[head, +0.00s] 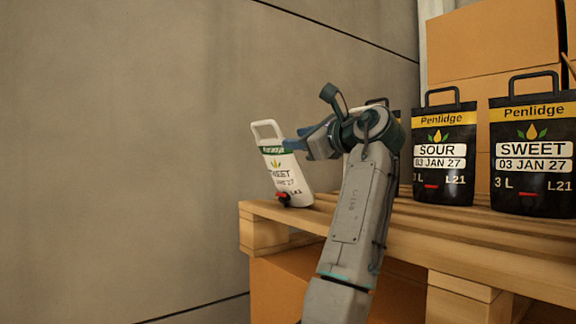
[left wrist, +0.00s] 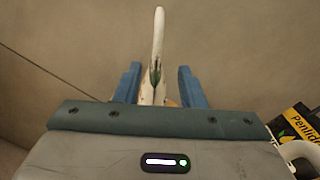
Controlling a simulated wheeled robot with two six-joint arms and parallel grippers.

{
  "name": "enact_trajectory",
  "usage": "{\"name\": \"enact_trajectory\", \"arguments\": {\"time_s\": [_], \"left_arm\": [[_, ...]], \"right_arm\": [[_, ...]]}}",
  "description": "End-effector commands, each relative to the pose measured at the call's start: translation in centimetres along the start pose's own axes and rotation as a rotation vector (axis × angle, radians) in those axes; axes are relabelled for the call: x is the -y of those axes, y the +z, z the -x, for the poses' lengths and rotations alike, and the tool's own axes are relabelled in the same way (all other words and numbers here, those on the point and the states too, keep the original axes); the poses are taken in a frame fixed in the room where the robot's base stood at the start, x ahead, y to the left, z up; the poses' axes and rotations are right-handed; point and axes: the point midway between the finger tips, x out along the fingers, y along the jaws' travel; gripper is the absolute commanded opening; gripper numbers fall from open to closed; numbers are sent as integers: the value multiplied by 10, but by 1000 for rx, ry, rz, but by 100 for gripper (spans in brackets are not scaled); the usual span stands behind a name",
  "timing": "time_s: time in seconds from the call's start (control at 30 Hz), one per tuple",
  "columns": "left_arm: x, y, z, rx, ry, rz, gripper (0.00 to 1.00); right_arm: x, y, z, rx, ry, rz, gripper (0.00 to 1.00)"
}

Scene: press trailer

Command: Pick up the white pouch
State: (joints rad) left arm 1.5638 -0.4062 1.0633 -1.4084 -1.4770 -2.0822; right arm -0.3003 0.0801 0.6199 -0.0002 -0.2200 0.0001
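The white pouch (head: 287,178) has a green band, a red tap and a white loop handle. It leans to the left at the left end of the wooden pallet. My left gripper (head: 292,140) reaches its upper right part, with the blue fingers level with the green band. In the left wrist view the pouch (left wrist: 157,60) shows edge-on between the two blue fingers (left wrist: 158,85). They stand apart, with a gap visible at least on the right side. The pouch's lower part is hidden there by the gripper body. My right gripper is in neither view.
Black Penlidge pouches marked SOUR (head: 444,150) and SWEET (head: 532,160) stand on the pallet (head: 440,232) to the right. Another dark pouch is mostly hidden behind my arm. Cardboard boxes (head: 495,45) rise behind. A grey wall (head: 120,150) fills the left.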

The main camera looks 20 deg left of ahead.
Motion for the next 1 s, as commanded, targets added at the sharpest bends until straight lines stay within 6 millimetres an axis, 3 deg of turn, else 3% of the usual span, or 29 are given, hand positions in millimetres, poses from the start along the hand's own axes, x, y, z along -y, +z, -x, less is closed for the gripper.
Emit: {"name": "enact_trajectory", "arguments": {"time_s": [0.03,0.13,0.3,0.47,0.83,1.0], "left_arm": [[3,5,-3,-1,1,-1,36],[1,5,-6,0,1,-1,36],[-1,2,-30,1,2,-1,36],[-1,1,-35,1,1,0,36],[-3,4,-75,2,4,-2,36],[-4,0,-86,0,1,0,36]], "right_arm": [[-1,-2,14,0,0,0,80],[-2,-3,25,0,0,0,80],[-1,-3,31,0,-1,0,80],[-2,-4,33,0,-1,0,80],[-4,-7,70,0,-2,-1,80],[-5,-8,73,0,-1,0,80]]}}
